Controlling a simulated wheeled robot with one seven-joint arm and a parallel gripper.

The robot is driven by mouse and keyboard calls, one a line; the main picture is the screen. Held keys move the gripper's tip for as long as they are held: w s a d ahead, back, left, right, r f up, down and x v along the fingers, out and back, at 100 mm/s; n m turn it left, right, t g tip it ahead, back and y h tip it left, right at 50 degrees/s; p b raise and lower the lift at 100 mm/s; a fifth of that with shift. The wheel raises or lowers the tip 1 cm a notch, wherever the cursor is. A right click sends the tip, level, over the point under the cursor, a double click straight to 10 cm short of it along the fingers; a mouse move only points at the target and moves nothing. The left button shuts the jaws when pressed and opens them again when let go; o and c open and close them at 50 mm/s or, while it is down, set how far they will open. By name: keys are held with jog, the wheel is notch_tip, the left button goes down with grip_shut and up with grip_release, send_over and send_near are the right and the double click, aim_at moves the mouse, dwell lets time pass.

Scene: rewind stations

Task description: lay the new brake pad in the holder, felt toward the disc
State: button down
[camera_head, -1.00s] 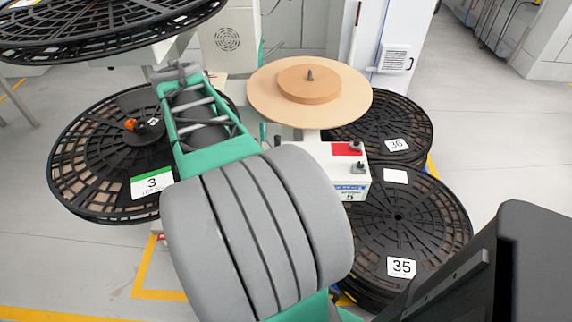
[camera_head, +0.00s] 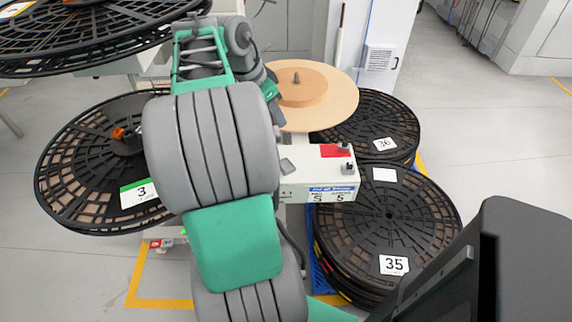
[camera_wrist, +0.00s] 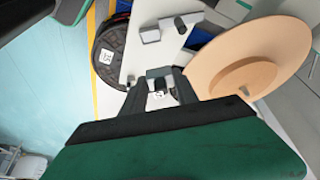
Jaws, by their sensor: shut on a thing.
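In the wrist view my gripper (camera_wrist: 158,88) is shut on a small dark-and-pale piece (camera_wrist: 159,97), most likely the brake pad. Only a little of it shows between the fingers, and I cannot tell which way its felt faces. A tan disc (camera_wrist: 281,45) with a raised hub is to the right of the fingers and apart from them. The tan disc also shows in the head view (camera_head: 341,99), where my arm hides my gripper. I cannot clearly pick out the holder. A small pale block (camera_wrist: 150,36) on the white machine lies beyond the fingertips.
The white machine (camera_head: 315,187) has a red patch and two dark knobs. Black reels marked 35 (camera_head: 425,215) and 36 (camera_head: 391,111) lie to its right. Reel 3 (camera_head: 75,165) is at the left, with another reel (camera_head: 90,35) above. Open floor lies at far right.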

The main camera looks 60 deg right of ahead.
jog(key=s+a+r, duration=0.2)
jog(key=a+r, duration=0.2)
jog(key=a, duration=0.2)
jog(key=s+a+f, duration=0.5)
jog(key=s+f, duration=0.1)
send_near(287, 165)
jog(key=shift+s+d+f+m, duration=0.15)
jog(key=shift+s+d, duration=0.15)
jog(key=shift+d, duration=0.1)
jog(key=shift+s+d+f+m, duration=0.1)
jog(key=shift+s+d+m, duration=0.05)
jog(key=shift+s+d, duration=0.2)
jog(key=f, duration=0.1)
jog(key=f+b, duration=0.1)
jog(key=f, duration=0.1)
jog(key=shift+w+d+f, duration=0.2)
jog(key=shift+d, duration=0.05)
jog(key=shift+f+b, duration=0.45)
jog(key=shift+f, duration=0.15)
